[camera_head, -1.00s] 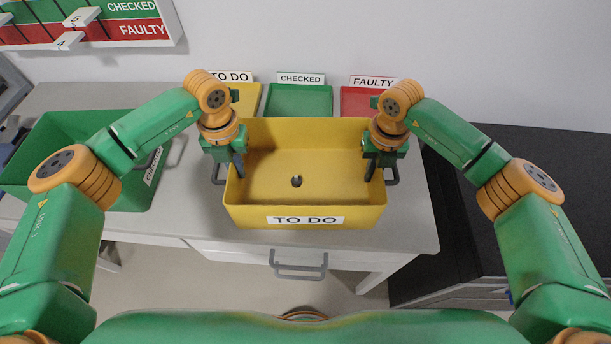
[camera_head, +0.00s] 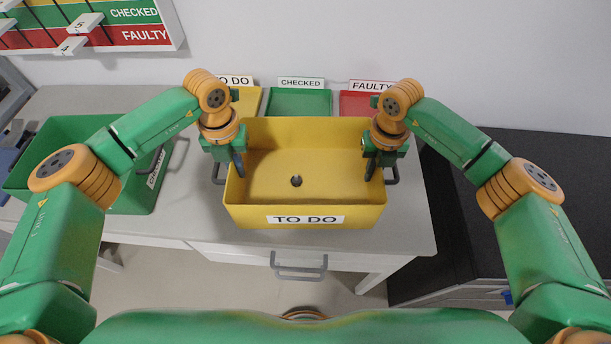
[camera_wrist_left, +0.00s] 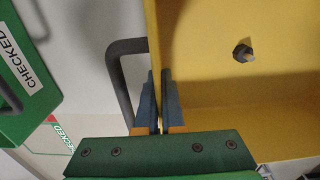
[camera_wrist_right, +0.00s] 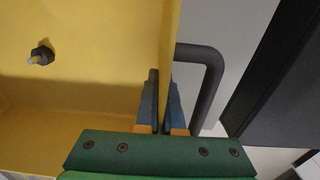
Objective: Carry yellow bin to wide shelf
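The yellow bin (camera_head: 300,205), labelled TO DO, is in front of me over the grey table. A small dark bolt-like part (camera_head: 296,181) lies inside it. My left gripper (camera_head: 237,170) is shut on the bin's left wall; the left wrist view shows its fingers (camera_wrist_left: 158,105) on both sides of the wall, beside a dark handle (camera_wrist_left: 122,80). My right gripper (camera_head: 374,170) is shut on the right wall; its fingers (camera_wrist_right: 165,105) straddle the wall beside the other handle (camera_wrist_right: 208,85). I cannot tell how far the bin is above the table. I cannot identify the wide shelf.
A green CHECKED bin (camera_head: 75,140) stands at the left of the table (camera_head: 400,240). Behind the yellow bin are a yellow tray (camera_head: 246,100), a green tray (camera_head: 300,102) and a red tray (camera_head: 365,103). A dark-topped cabinet (camera_head: 540,165) is at the right.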

